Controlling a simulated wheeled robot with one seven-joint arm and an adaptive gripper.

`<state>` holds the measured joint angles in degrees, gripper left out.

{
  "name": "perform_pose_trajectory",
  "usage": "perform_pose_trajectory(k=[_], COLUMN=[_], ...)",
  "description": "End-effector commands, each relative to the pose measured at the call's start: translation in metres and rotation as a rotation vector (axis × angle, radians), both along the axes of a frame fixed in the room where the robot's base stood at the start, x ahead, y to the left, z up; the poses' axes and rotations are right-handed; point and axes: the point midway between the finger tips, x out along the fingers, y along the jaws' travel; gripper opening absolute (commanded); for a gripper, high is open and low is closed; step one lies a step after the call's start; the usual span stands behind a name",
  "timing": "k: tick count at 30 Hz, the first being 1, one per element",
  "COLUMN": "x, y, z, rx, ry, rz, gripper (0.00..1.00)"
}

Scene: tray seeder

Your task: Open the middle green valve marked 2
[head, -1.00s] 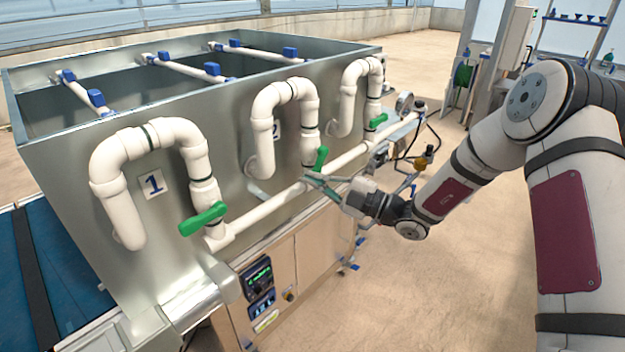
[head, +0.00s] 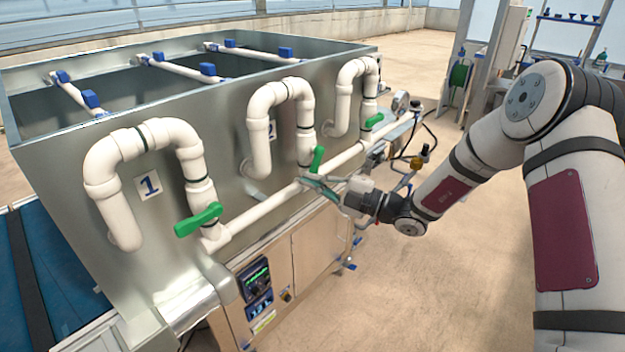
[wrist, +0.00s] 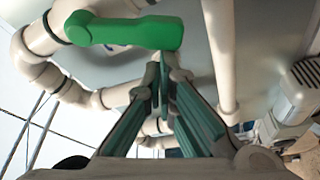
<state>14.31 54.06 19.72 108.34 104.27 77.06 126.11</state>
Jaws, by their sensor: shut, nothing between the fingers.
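The middle green valve (head: 317,159) sits on the white pipe below the middle pipe loop. Its handle points mostly upward with a slight tilt in the head view. In the wrist view the green handle (wrist: 130,33) lies across the upper part of the picture, just beyond my fingertips. My gripper (head: 306,183) is just below the handle in the head view. In the wrist view my gripper (wrist: 164,62) has its fingertips together with nothing between them. I cannot tell whether they touch the handle. The label 2 (head: 272,130) is partly hidden by the pipe loop.
The green valve by label 1 (head: 198,220) is at the left, its handle crosswise to its pipe. Another green valve (head: 374,121) is farther right. A white pipe (head: 262,210) runs below the valves along the metal tank (head: 60,170).

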Motion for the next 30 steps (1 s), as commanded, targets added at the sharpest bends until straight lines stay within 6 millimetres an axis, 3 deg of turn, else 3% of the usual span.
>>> perform_pose_trajectory(k=[18,30], x=[0.015,0.019], y=[-0.012,-0.015], z=[-0.016,-0.019], rx=[-0.206,-0.269], ry=[-0.264,-0.344], rz=[-0.003,-0.003], gripper=[0.00,0.00])
